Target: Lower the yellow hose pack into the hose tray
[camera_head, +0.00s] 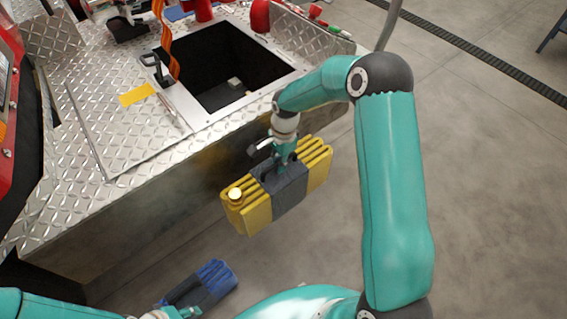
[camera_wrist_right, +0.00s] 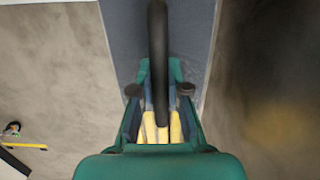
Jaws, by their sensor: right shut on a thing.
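The yellow hose pack (camera_head: 318,170), folded with a dark grey band around its middle and a brass-coloured end, hangs in the air in front of the metal deck. My right gripper (camera_head: 283,165) is shut on the band at its top; the wrist view shows the fingers (camera_wrist_right: 160,100) with a dark loop and yellow folds between and below them. The hose tray, which I take to be the dark rectangular opening (camera_head: 200,62) in the deck, lies up and left of the pack. My left gripper (camera_head: 187,313) shows only partly at the bottom edge; its jaws are unclear.
A blue hose pack (camera_head: 217,275) with a dark band is low in front of the deck, near my left gripper. A black latch (camera_head: 154,68) and orange straps (camera_head: 166,45) stand at the opening's left edge. A small pale object (camera_head: 235,83) lies inside.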

